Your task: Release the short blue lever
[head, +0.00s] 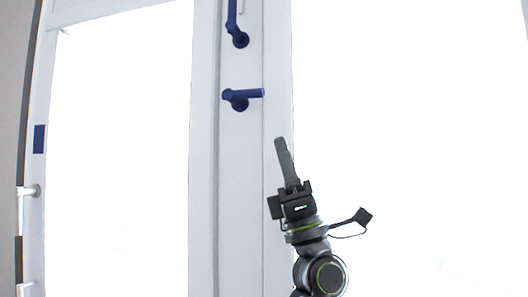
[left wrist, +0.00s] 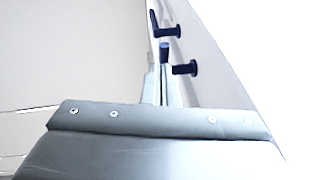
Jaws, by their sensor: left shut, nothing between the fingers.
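A short blue lever (head: 242,98) sits on the white upright of the door or window frame in the head view, with its handle pointing right, about level. A second blue lever (head: 237,28) is above it, its handle pointing up and cut by the picture's top edge. Dark blue lever parts also show in the left wrist view, the upper one (left wrist: 166,31) and the lower one (left wrist: 184,68). My left gripper (head: 281,143) is shut and empty, pointing up, below and right of the short lever and apart from it in the picture. My right gripper is not in view.
The white frame upright (head: 240,200) runs down between two bright panes. At the far left are a white handle (head: 30,191) and a dark blue patch (head: 39,139). The space around my left gripper looks clear.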

